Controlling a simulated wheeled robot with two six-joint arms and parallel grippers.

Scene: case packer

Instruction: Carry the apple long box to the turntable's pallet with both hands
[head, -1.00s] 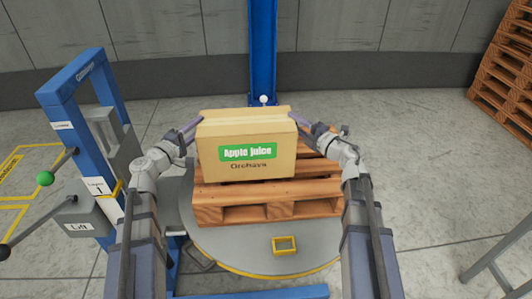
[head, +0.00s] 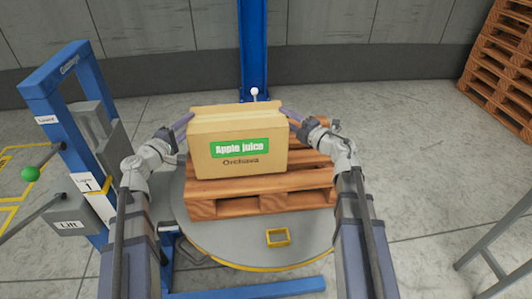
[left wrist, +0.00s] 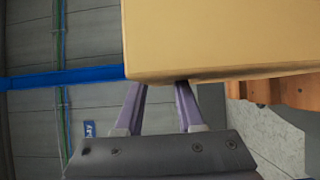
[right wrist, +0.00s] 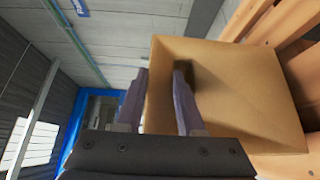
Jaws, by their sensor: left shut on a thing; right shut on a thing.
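The apple long box (head: 240,165), a tan carton with a green "Apple juice" label, is over the wooden pallet (head: 265,203) on the round grey turntable (head: 225,245). I cannot tell whether its underside touches the boards. My left gripper (head: 184,121) is shut on the box at its left end. My right gripper (head: 289,114) is shut on it at its right end. The left wrist view shows the box (left wrist: 220,40) beyond the purple fingers (left wrist: 160,98). The right wrist view shows its end face (right wrist: 235,100) by the fingers (right wrist: 160,95). The box hides the pallet's back left part.
A blue post (head: 253,50) rises behind the turntable. Stacked pallets (head: 505,75) stand at the back right.

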